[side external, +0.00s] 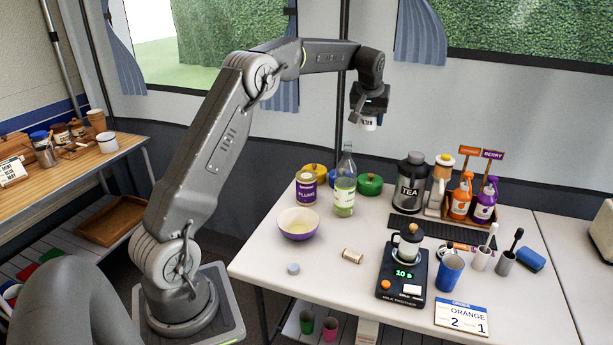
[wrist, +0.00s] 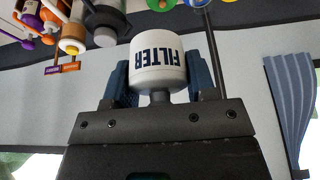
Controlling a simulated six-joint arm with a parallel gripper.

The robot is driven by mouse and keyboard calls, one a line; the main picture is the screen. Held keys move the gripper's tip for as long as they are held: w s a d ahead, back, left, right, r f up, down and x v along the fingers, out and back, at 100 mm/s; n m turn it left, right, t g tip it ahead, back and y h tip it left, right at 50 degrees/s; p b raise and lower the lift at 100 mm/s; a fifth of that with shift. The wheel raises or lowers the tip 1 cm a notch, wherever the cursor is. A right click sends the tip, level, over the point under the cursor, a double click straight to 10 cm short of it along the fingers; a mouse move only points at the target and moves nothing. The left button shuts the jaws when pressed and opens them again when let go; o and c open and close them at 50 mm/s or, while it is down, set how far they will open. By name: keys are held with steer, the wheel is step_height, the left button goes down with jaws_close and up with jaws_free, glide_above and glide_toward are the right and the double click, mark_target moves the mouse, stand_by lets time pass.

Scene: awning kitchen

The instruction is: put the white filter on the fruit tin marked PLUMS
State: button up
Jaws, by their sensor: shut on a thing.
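My gripper (side external: 368,114) is raised high above the back of the table, well clear of everything on it. It is shut on the white filter (wrist: 158,62), a small white cylinder with FILTER in dark letters. In the wrist view the filter sits between the two blue-grey fingers (wrist: 160,85) and its lettering is upside down. The filter also shows under the gripper in the side view (side external: 368,125). The fruit tin marked PLUMS (side external: 306,190), purple with a pale top, stands upright on the table, below and to the left of the gripper.
A tall glass bottle (side external: 344,190) stands just right of the tin.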

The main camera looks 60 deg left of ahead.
steer(key=s+a+n, duration=0.2)
steer(key=s+a, duration=2)
glide_above(308, 172)
steer(key=f, duration=1.8)
steer(key=shift+s+d, duration=0.4)
steer(key=shift+f, duration=2.05)
steer(key=shift+f, duration=0.2)
steer(key=o, duration=1)
steer(key=shift+c, duration=0.2)
